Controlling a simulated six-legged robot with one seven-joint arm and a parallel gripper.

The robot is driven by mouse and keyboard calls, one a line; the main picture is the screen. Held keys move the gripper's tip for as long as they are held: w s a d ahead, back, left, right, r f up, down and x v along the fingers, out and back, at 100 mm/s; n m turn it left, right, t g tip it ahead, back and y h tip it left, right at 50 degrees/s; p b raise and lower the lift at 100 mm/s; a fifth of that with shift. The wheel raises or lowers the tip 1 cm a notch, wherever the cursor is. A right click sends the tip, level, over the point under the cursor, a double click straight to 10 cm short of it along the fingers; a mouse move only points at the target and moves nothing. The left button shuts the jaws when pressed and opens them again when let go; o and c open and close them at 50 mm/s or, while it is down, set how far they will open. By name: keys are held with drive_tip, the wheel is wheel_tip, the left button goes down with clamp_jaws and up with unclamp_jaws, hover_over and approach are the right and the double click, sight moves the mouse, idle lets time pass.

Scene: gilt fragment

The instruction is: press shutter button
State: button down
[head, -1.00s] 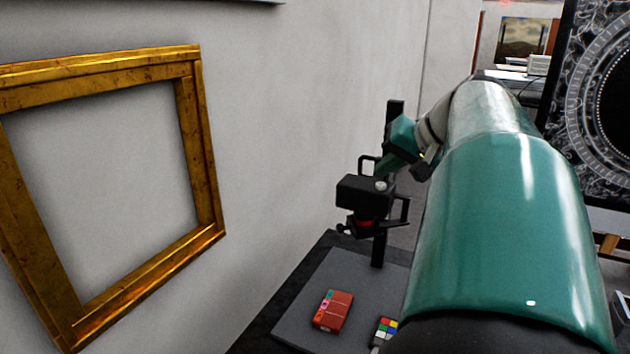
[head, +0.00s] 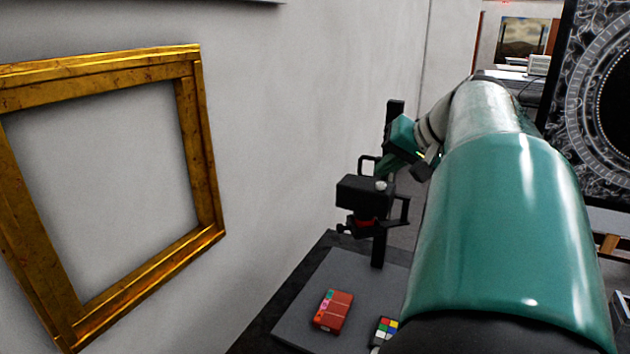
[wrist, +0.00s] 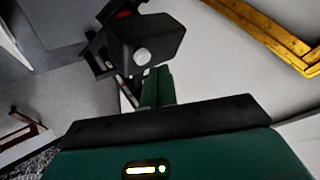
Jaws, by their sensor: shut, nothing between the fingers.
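A black camera (head: 364,197) is held on an upright black stand above a grey board. A pale round shutter button (head: 381,186) sits on its top; the wrist view also shows the camera (wrist: 146,36) and the button (wrist: 141,57). My gripper (head: 383,171) is shut and empty, with its green fingers pointing down just above the button. In the wrist view my fingertips (wrist: 155,71) lie close beside the button. I cannot tell whether they touch it.
A grey board (head: 300,308) lies below the camera. A red box (head: 333,311) and a colour chart (head: 386,328) lie on it. A gilt frame (head: 213,190) is against the white wall at left. The black stand post (head: 395,108) rises close behind my gripper.

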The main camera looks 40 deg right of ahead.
drive_tip(key=shift+f, duration=0.1)
drive_tip(key=shift+f, duration=0.3)
drive_tip(key=shift+f, duration=0.4)
idle(0.9)
drive_tip(key=shift+r, duration=0.8)
wheel_tip(320, 180, up, 5)
idle(0.5)
idle(0.3)
